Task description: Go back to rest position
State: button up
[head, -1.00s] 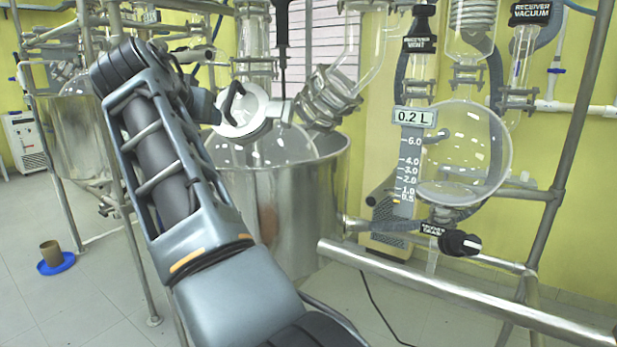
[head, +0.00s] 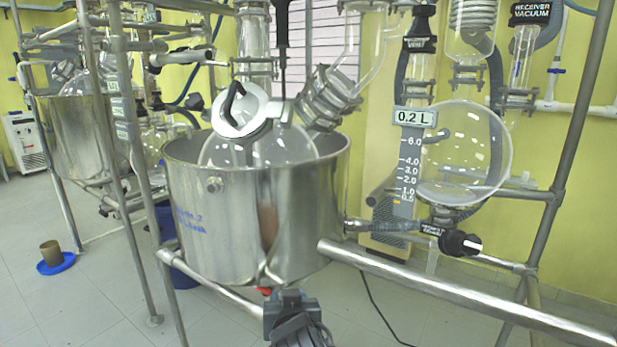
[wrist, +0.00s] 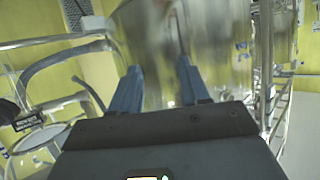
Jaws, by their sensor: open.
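My gripper shows in the wrist view (wrist: 157,90) with its two blue-grey fingers apart and nothing between them. The steel vessel (wrist: 165,35) fills the view beyond the fingertips; I cannot tell the exact gap. In the head view, part of my arm shows at the bottom centre, in front of and below the steel vessel (head: 255,205).
A steel rail (head: 450,292) runs from the vessel to the lower right. A round glass receiver (head: 465,155) with a black drain knob (head: 460,243) hangs at right. Upright frame posts (head: 135,190) stand at left. Open tiled floor lies at lower left.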

jog(key=s+d+f, duration=0.4)
jog(key=s+d, duration=0.1)
jog(key=s, duration=0.4)
jog(key=s+d+f, duration=0.4)
jog(key=s+d, duration=0.2)
jog(key=s, duration=0.2)
jog(key=s+d+f, duration=0.4)
jog(key=s+d, duration=0.1)
jog(key=s, duration=0.4)
jog(key=s+d+r+t, duration=0.1)
jog(key=s+d+r, duration=0.2)
jog(key=s, duration=0.5)
jog(key=s+d+r, duration=0.2)
jog(key=s+d, duration=0.2)
jog(key=s, duration=0.3)
jog(key=s+d+r+m+h, duration=0.1)
jog(key=s+d+r+h, duration=0.1)
jog(key=s+r, duration=0.8)
jog(key=shift+s+d+r+t, duration=0.3)
jog(key=shift+s+r, duration=0.1)
jog(key=shift+s, duration=0.1)
jog(key=shift+a, duration=0.1)
jog(key=shift+c, duration=0.2)
